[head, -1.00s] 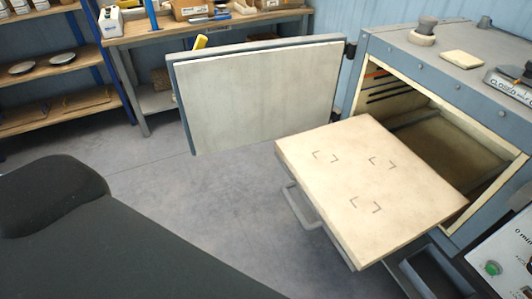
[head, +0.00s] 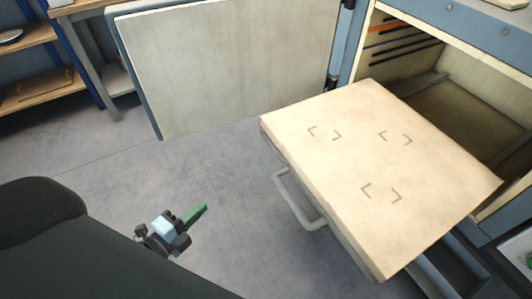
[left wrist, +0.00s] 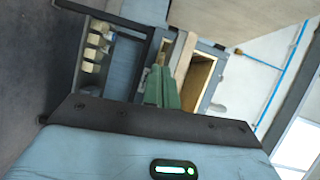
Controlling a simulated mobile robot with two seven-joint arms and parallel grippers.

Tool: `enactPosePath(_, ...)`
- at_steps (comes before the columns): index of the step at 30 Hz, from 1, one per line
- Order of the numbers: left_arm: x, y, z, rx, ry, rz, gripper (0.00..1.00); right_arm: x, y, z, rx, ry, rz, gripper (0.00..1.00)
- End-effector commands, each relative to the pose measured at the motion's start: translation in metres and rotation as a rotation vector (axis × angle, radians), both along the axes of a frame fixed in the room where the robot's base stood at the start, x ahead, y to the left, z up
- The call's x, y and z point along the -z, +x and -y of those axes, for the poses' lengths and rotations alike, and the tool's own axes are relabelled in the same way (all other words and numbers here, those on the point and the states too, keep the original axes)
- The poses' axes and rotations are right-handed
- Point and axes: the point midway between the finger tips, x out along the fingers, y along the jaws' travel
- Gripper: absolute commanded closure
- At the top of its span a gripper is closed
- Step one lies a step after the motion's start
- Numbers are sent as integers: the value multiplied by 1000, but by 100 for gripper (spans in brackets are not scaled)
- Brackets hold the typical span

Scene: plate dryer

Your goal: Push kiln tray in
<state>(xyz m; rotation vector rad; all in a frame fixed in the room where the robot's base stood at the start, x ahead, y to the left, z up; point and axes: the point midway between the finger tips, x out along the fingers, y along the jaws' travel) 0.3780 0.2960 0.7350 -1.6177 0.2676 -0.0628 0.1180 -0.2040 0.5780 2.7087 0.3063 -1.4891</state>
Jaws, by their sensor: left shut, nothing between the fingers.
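The kiln tray (head: 380,165) is a flat cream slab with dark corner marks and nothing on it. It sticks out of the kiln chamber (head: 450,100), with its far right part at the opening. A grey handle (head: 300,205) shows below its front edge. My left gripper (head: 198,213) has green fingers, closed together and empty. In the head view it is left of the tray and handle, clear of both. Its fingers also show in the left wrist view (left wrist: 160,88), pointing toward the kiln opening (left wrist: 197,80). My right gripper is not in view.
The open kiln door (head: 230,70) stands left of the chamber. A shelf (head: 40,90) and a bench leg (head: 95,65) are behind at the left. Bare grey floor (head: 150,185) lies between my left gripper and the door.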

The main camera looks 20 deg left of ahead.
Motion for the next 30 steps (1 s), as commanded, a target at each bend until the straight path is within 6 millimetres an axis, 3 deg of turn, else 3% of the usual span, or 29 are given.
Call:
enactPosePath(1, 1, 20, -4, 74, 181, 112, 100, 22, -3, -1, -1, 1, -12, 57)
enactPosePath(6, -28, 68, -6, 276, 781, 468, 100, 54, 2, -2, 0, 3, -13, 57)
enactPosePath(12, -42, 97, -10, 401, 1278, 714, 100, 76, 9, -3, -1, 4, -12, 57)
enactPosePath(18, -47, 106, -14, 443, 1457, 788, 100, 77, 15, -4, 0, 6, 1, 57)
enactPosePath(25, -50, 109, -11, 442, 1463, 792, 100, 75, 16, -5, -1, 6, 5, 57)
enactPosePath(30, -51, 125, 0, 439, 1463, 793, 100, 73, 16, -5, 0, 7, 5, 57)
